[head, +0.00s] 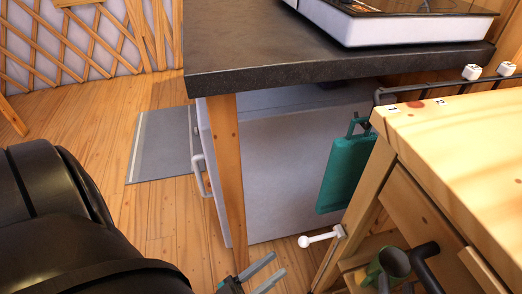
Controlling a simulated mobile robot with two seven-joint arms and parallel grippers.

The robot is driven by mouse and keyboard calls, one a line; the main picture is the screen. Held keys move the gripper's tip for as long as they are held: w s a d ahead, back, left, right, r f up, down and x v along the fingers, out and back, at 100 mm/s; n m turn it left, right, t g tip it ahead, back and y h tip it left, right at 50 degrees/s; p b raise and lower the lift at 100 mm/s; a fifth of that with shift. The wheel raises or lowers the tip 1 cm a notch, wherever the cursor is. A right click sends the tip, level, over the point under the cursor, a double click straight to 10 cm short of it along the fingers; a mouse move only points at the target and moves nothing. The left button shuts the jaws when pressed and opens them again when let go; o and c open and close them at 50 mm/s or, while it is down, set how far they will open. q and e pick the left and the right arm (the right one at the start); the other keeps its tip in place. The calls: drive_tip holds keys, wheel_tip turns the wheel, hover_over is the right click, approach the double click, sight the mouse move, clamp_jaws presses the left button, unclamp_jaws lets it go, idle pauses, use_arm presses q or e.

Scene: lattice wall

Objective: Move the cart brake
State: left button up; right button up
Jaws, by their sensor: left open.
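The wooden cart (455,125) stands at the right, with a pale top. A white lever with a ball end (319,238), which looks like the cart brake, sticks out to the left from low on the cart's near left leg. My left gripper (262,275) shows at the bottom edge, below and left of the lever. Its two grey fingers are apart, with nothing seen between them, and point up and right toward the lever without touching it. Part of this gripper is cut off by the frame. My right gripper is not in view.
A dark countertop (265,62) on a wooden leg (227,150) stands behind the gripper. A teal board-like item (345,172) hangs beside the cart. A green mug (374,270) sits low in the cart. A grey mat (160,145) lies on the open wooden floor at left.

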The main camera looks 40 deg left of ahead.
use_arm(q)
drive_tip(key=shift+v, duration=1.25)
